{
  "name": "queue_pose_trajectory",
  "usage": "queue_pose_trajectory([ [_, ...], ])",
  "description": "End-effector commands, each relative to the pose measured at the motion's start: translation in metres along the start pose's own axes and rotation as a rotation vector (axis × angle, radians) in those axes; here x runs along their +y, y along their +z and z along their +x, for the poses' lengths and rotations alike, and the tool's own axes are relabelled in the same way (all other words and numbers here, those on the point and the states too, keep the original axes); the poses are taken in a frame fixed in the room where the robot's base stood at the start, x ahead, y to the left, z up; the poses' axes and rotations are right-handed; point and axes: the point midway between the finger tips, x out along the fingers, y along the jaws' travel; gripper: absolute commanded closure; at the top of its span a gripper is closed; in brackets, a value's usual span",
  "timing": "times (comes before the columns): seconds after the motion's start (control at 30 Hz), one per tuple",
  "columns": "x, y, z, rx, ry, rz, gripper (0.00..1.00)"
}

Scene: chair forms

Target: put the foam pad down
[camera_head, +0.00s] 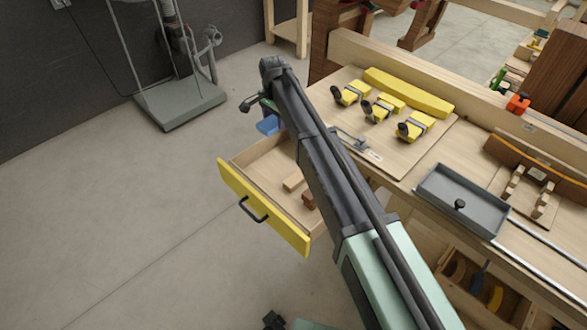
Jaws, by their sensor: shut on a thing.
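A blue block, which looks like the foam pad (268,125), shows just below the end of my arm, left of the bench and beyond the open drawer. My gripper (266,112) is at the far end of the arm, shut on the foam pad. The arm's wrist covers most of the jaws, and the pad is partly hidden behind the arm. I cannot tell whether the pad touches anything beneath it.
A drawer with a yellow front (235,195) stands open, holding small wooden pieces (293,181). The bench carries yellow clamped blocks (385,105), a long yellow piece (408,91) and a grey tray (462,205). A grey stand (180,105) is at the back. The floor at left is clear.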

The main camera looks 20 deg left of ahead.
Motion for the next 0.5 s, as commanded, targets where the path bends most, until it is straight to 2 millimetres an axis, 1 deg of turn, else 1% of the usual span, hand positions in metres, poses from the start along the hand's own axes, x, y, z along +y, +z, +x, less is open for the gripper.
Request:
queue_pose_trajectory([
  [0.07,0.0,0.0,0.008,0.0,0.0,0.0,0.59],
  [0.17,0.0,0.0,0.031,0.0,0.0,-0.001,0.59],
  [0.4,0.0,0.0,0.117,0.0,0.0,-0.002,0.59],
  [0.5,0.0,0.0,0.148,0.0,0.0,-0.002,0.59],
])
